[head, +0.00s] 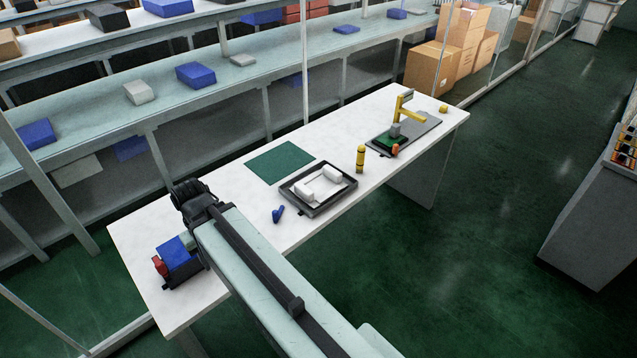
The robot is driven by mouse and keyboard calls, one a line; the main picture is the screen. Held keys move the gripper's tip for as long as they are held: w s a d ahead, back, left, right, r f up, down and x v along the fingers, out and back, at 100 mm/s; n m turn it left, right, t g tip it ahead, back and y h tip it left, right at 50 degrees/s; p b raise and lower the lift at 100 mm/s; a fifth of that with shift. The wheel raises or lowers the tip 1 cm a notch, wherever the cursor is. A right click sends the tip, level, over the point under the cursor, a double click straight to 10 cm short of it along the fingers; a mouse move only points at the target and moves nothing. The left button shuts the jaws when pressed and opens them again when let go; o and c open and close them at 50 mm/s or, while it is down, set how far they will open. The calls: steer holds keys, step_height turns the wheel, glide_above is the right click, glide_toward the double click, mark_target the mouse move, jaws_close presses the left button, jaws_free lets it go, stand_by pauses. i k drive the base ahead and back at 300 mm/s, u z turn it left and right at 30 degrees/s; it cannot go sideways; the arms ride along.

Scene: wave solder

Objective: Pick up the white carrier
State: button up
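A white carrier (322,186), a pale block-like piece with raised ends, sits inside a shallow black tray (292,201) near the middle of the white table. My gripper (186,196) is a dark shape at the far end of my arm, above the table's left part. It is to the left of the tray and well apart from the carrier. Its fingers are too small and dark to tell whether they are open or shut. Nothing hides the carrier from the head view.
A green mat (280,162) lies behind the tray. A small blue item (278,214) lies to its left front. A yellow cylinder (360,158) and a yellow fixture on a grey plate (433,121) stand to its right. A blue box (177,260) is near my arm.

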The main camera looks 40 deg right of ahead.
mark_target(318, 187)
steer(key=i, duration=0.85)
steer(key=u, duration=0.05)
